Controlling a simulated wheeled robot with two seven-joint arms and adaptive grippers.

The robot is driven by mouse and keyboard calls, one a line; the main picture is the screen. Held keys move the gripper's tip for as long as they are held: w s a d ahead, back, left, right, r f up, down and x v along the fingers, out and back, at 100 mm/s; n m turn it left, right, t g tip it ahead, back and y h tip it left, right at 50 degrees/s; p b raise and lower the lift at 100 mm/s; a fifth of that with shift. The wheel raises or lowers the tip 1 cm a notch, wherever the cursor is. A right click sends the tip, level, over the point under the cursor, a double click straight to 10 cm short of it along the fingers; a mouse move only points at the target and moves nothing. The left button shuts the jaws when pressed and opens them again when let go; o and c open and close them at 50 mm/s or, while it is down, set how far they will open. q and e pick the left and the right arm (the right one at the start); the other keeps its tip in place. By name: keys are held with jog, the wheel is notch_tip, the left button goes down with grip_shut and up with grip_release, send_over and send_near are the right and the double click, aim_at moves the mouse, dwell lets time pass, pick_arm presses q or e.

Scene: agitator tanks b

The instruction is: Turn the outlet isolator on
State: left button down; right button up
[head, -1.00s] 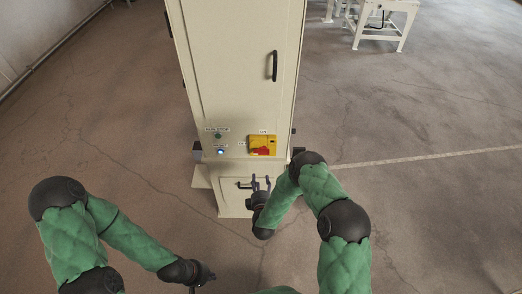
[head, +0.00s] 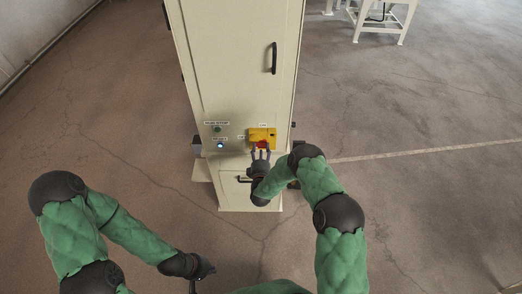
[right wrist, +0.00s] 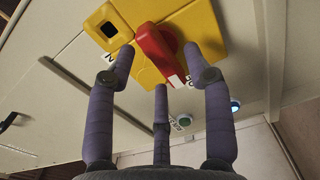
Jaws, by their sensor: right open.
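The outlet isolator is a yellow plate (head: 262,134) with a red rotary handle (head: 261,144) on the front of the cream cabinet. The right wrist view shows the yellow plate (right wrist: 205,35) and the red handle (right wrist: 157,50) close up, with a white mark at the handle's end. My right gripper (head: 261,154) is just in front of the handle. In the right wrist view its fingers (right wrist: 159,62) are spread, with the handle between and beyond them; contact is not clear. My left gripper (head: 205,270) hangs low at the left, away from the cabinet; its fingers are unclear.
The cream cabinet (head: 235,65) has a black door handle (head: 273,58) above. A green indicator (head: 217,129) and a lit blue-white button (head: 220,146) are left of the isolator. A small black handle (head: 243,180) is below. Floor around is open.

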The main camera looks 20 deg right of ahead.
jog(key=shift+w+d, duration=0.1)
jog(key=shift+w, duration=0.25)
jog(key=shift+c, duration=0.3)
grip_shut()
